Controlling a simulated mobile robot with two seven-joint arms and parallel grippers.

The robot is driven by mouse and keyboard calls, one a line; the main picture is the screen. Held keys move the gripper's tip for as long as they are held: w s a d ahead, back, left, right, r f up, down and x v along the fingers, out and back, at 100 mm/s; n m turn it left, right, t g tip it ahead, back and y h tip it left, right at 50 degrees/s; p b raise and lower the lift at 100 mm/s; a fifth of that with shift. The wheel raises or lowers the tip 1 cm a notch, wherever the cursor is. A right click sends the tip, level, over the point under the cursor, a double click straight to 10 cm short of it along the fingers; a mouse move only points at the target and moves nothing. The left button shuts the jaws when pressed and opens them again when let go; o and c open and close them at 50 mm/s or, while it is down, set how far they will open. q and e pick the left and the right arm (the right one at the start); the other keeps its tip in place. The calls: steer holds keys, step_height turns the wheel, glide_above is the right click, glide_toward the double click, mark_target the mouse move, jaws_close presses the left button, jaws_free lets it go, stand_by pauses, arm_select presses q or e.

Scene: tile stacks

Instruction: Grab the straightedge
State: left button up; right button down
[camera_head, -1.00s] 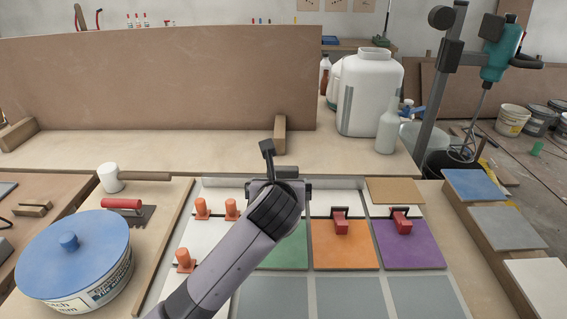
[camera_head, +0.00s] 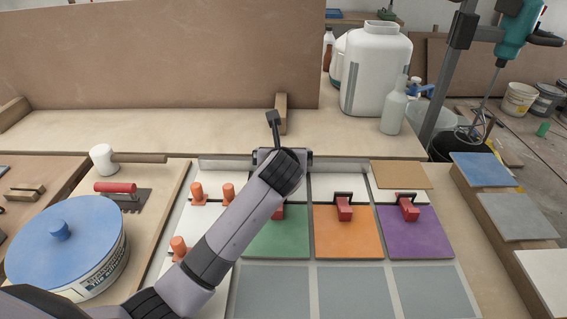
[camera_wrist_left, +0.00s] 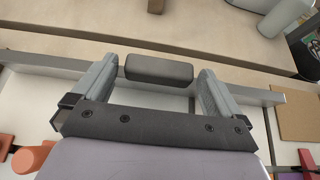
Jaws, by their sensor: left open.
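The straightedge is a long, thin silver-grey bar (camera_head: 222,164) lying left to right along the far edge of the tiles in the head view. My left arm hides its middle. In the left wrist view the bar (camera_wrist_left: 40,64) crosses the picture, with a dark grey grip block (camera_wrist_left: 158,70) at its middle. My left gripper (camera_wrist_left: 157,76) is open, with one finger on each side of the block and a small gap visible on both sides. In the head view my left gripper (camera_head: 282,157) is over the bar's middle, its fingertips mostly hidden. My right gripper is not in view.
Coloured tiles, including an orange one (camera_head: 348,238) and a purple one (camera_head: 415,240), lie in front. Red clamps and orange cones stand on the tiles. A blue-lidded bucket (camera_head: 65,238), a trowel (camera_head: 116,188) and a mallet (camera_head: 103,158) are at left. A wood block (camera_head: 281,113) stands behind.

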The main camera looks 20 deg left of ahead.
arm_select(q)
steer(key=shift+w+a+f, duration=0.1)
steer(key=shift+w+f, duration=0.15)
steer(key=shift+w, duration=0.25)
steer(key=shift+c, duration=0.3)
steer(key=c, duration=1)
steer(key=shift+r, duration=0.1)
